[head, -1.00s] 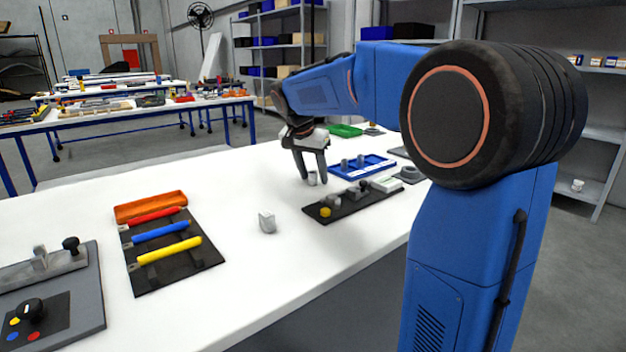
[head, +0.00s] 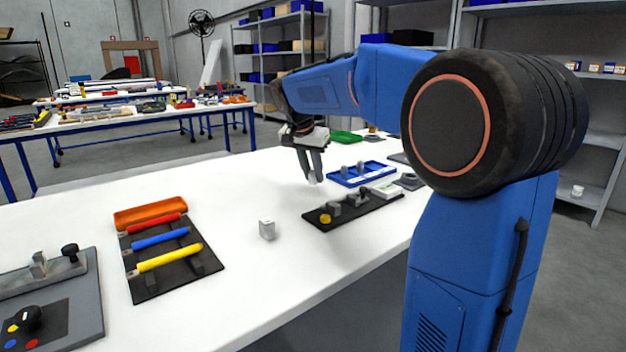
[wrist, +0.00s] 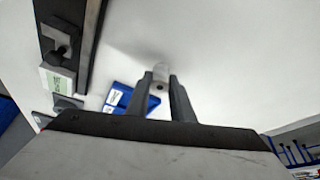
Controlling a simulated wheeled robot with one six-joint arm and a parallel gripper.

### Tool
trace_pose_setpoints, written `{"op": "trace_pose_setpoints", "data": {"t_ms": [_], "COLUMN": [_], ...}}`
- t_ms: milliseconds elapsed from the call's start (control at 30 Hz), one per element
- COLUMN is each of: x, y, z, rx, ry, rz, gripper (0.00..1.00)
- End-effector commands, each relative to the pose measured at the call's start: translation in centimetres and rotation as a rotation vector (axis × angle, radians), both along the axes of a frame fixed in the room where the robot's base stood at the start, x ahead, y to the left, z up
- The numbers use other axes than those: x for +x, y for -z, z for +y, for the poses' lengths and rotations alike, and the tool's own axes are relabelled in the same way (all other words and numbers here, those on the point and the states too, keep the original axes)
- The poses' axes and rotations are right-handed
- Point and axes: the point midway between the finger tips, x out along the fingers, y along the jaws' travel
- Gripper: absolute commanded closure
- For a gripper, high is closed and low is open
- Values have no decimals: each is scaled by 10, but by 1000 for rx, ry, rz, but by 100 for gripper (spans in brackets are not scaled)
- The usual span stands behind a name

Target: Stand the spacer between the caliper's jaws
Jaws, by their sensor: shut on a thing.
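My gripper (head: 313,178) points down over the white table, left of the blue tray. It is shut on the spacer (wrist: 160,72), a small pale grey cylinder between the fingertips in the wrist view. In the head view the fingers mostly hide the spacer, and I cannot tell whether it touches the table. What looks like the caliper (head: 353,208) is a dark bar with grey upright blocks and a yellow knob, in front and to the right of my gripper. Its dark bar (wrist: 94,40) also shows at the left of the wrist view.
The blue tray (head: 340,182) holds grey cylinders. The table between is clear.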

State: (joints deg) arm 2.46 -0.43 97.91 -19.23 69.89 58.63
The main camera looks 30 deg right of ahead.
Motion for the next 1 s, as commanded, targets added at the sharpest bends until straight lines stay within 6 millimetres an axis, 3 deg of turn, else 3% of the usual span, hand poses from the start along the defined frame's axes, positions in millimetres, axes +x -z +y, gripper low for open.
{"op": "trace_pose_setpoints", "data": {"t_ms": [100,367,700,1000], "x": [-1,-26,-69,-93], "y": [-15,-13,-13,-13], "z": [2,40,105,141], "rx": [0,-1,0,0], "ry": [1,-3,-6,-2], "rz": [-2,0,-1,0], "gripper": [100,100,100,100]}}
